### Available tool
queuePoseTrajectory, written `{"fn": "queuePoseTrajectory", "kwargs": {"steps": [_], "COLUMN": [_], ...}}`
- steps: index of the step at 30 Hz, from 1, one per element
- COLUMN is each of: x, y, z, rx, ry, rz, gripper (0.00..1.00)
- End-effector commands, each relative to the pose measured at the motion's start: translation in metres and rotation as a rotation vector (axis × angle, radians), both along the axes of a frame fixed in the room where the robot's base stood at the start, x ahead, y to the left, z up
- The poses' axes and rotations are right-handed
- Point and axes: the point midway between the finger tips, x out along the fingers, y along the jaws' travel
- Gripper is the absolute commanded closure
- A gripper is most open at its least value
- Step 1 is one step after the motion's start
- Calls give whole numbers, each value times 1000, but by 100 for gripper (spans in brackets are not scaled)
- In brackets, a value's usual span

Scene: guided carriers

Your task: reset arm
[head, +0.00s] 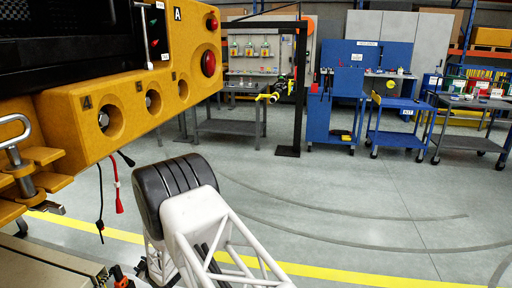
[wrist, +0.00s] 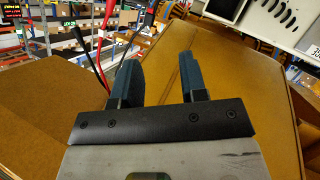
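My gripper (wrist: 160,82) shows in the wrist view. Its two dark blue-grey fingers stand apart with nothing between them, so it is open and empty. An orange-brown panelled surface (wrist: 235,85) lies behind the fingers; I cannot tell whether they touch it. In the head view a white lattice link of my arm with a black rounded joint shows at the bottom centre, and the gripper itself is not visible there.
A yellow carrier body (head: 125,110) with round ports and a red button (head: 208,63) fills the upper left. Red and black cables (head: 118,195) hang below it. Blue carts (head: 400,118) and a grey workbench (head: 228,125) stand farther back. The grey floor (head: 350,210) at right is clear.

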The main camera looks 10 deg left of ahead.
Motion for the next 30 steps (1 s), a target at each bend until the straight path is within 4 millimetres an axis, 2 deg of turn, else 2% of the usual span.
{"fn": "queuePoseTrajectory", "kwargs": {"steps": [1, 6, 15, 22, 30], "x": [13, 47, 93, 115, 125], "y": [-12, -52, -134, -204, -291], "z": [17, 64, 142, 199, 260], "rx": [-9, -51, -118, -162, -207], "ry": [5, 39, 107, 166, 241], "rz": [-24, -106, -251, -362, -491], "gripper": [61, 61, 61, 61, 61]}}
